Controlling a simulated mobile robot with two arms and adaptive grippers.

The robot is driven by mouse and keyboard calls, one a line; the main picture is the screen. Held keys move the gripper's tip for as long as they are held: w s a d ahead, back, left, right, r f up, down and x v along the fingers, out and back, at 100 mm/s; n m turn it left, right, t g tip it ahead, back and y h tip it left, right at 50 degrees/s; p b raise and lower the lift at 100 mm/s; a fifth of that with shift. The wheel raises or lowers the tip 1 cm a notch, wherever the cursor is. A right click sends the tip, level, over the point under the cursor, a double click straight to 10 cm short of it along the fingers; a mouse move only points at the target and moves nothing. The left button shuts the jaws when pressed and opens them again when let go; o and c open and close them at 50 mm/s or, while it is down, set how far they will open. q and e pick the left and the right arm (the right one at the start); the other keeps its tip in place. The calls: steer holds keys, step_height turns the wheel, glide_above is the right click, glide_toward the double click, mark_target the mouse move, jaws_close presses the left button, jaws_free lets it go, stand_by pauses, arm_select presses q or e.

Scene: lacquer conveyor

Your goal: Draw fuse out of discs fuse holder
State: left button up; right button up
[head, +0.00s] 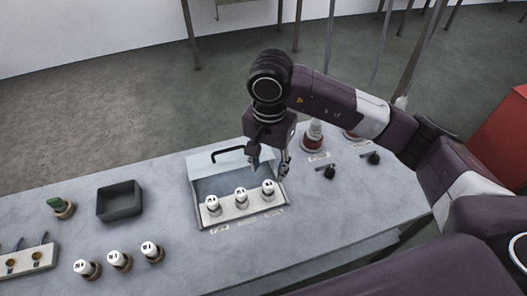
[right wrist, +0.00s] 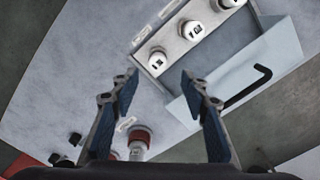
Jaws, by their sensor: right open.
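The fuse holder (head: 229,213) is a pale strip in an open box, and it also shows in the right wrist view (right wrist: 173,48). Three white-capped fuses stand upright in it: left (head: 212,204), middle (head: 240,196) and right (head: 268,190). My right gripper (head: 270,168) is open and empty, above the box near its right end. In the right wrist view the right fuse (right wrist: 157,59) shows just beyond the gap between the fingertips (right wrist: 160,77), apart from them. Which fuse is the discs one I cannot tell. My left gripper is not in view.
The box's raised lid (head: 203,160) has a black handle. Three more white-capped pieces (head: 119,260) stand at front left. A dark tray (head: 105,207), a green knob (head: 56,203) and a red-and-white piece (head: 313,141) are also on the table. Two black knobs (head: 329,172) sit right of the box.

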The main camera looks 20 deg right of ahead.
mark_target(268, 184)
steer(key=shift+f, duration=0.45)
steer(key=f, duration=0.1)
steer(key=f+p, duration=0.1)
steer(key=f, duration=0.1)
steer(key=f+p, duration=0.1)
steer(key=f, duration=0.1)
steer(key=shift+s+f, duration=0.2)
steer(key=shift+s, duration=0.2)
steer(key=shift+f, duration=0.5)
jaws_close()
steer(key=c, duration=0.9)
jaws_free()
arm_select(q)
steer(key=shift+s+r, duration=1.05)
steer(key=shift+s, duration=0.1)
arm_select(e)
steer(key=shift+w, duration=0.1)
jaws_close()
